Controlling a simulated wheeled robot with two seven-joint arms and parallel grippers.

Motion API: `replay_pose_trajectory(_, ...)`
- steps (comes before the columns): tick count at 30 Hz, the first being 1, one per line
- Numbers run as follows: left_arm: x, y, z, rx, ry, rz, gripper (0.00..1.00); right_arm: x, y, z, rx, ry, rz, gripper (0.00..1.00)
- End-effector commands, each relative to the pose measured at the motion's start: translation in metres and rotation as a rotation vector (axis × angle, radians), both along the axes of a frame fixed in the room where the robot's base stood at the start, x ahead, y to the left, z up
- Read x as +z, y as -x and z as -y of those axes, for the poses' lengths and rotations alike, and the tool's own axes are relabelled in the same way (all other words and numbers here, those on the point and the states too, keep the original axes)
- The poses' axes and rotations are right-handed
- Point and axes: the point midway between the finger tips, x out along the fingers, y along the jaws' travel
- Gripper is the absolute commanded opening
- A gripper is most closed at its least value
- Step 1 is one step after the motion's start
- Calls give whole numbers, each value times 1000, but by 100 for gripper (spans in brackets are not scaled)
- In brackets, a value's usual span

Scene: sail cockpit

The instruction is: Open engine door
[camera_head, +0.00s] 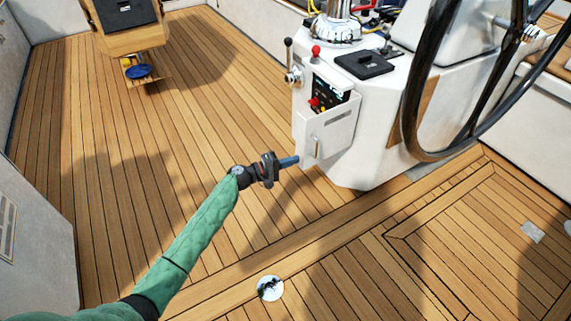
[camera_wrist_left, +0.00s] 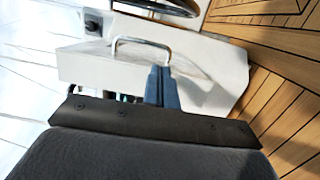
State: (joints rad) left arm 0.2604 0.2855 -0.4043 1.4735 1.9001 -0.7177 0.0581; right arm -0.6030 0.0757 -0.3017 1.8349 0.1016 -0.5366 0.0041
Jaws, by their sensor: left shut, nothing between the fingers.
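The engine door (camera_head: 340,124) is a white panel on the side of the white steering console. It stands out from the console, partly open, and red and dark controls show in the gap above it. Its metal handle (camera_head: 317,147) is near the panel's left edge. The door (camera_wrist_left: 90,65) and its handle (camera_wrist_left: 140,43) also show in the left wrist view. My left gripper (camera_head: 290,161) has its blue fingers shut and empty, close to the handle's lower end. In the left wrist view its fingertips (camera_wrist_left: 160,75) overlap that end; contact cannot be told. My right gripper is not in view.
A large black steering wheel (camera_head: 430,80) stands right of the door. A lever with a red knob (camera_head: 315,52) is above it. A wooden table (camera_head: 130,40) stands at the far left. The plank floor (camera_head: 110,160) left of the console is mostly clear.

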Motion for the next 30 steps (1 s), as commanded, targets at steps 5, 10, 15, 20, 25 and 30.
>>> replay_pose_trajectory(5, 2, -14, 25, 0, 1, 0, 0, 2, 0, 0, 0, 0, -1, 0)
replay_pose_trajectory(10, 1, -22, 40, 1, 0, 0, 0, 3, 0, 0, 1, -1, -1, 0)
replay_pose_trajectory(15, 1, -25, 45, 1, 0, 1, 0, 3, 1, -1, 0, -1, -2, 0)
replay_pose_trajectory(20, 0, -25, 46, 1, 0, 1, 0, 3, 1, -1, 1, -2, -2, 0)
replay_pose_trajectory(25, 0, -25, 46, 2, 0, 0, 0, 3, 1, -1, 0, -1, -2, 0)
replay_pose_trajectory(30, 0, -17, 58, 39, 1, -2, 0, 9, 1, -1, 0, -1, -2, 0)
